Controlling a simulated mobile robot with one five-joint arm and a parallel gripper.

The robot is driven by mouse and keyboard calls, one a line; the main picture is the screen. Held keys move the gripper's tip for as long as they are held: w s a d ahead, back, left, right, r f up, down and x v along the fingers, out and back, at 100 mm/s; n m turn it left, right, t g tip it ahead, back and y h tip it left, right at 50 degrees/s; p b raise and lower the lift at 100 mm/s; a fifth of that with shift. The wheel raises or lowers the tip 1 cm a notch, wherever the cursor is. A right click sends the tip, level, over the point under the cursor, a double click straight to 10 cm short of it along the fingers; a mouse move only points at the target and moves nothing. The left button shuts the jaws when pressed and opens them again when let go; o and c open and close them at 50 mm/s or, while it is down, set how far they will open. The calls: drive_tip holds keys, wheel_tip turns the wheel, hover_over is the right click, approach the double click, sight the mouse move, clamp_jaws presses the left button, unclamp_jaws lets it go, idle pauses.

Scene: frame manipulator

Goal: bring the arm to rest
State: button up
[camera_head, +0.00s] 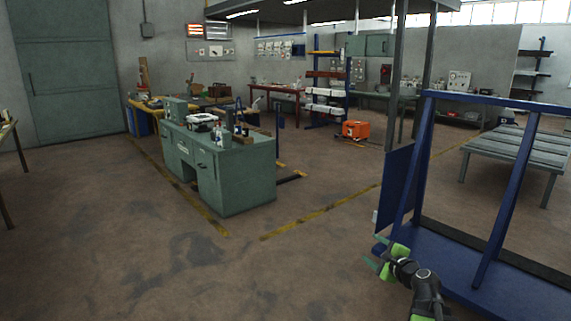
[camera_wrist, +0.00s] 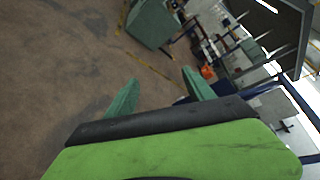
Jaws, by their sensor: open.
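My gripper (camera_head: 375,254) is at the lower right of the head view, in front of the left end of a blue metal frame stand (camera_head: 470,262). In the wrist view my gripper (camera_wrist: 160,90) shows two green fingers spread apart, with nothing between them. Past the fingers lie bare floor and the workshop, seen tilted. My dark arm with green parts runs down out of the bottom of the head view. From the head view I cannot tell whether my gripper touches the blue frame.
A green desk (camera_head: 240,178) with bottles and tools stands left of centre. A slatted metal table (camera_head: 510,150) is at the right. An orange case (camera_head: 355,130) sits on the floor further back. The brown floor at the front left is clear, with yellow lines.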

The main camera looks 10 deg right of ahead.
drive_tip(key=s+a+f+n+g+y, duration=0.1)
drive_tip(key=s+a+f+n+g, duration=0.25)
drive_tip(key=a, duration=0.55)
drive_tip(key=a+f+n+g+y, duration=0.15)
drive_tip(key=a+f+n, duration=0.35)
drive_tip(key=a, duration=0.5)
drive_tip(key=s+a+f+n+g+y, duration=0.1)
drive_tip(key=s+a+f+n+g, duration=0.25)
drive_tip(key=a, duration=0.55)
drive_tip(key=s+d+f+n+g+h, duration=0.6)
drive_tip(key=s+d+n, duration=0.2)
drive_tip(key=s+n, duration=0.15)
wheel_tip(320, 180, up, 13)
drive_tip(key=s+p, duration=0.1)
drive_tip(key=p, duration=1.2)
drive_tip(key=shift+s+a+r, duration=0.15)
drive_tip(key=shift+s+a, duration=0.05)
drive_tip(key=shift+a, duration=0.05)
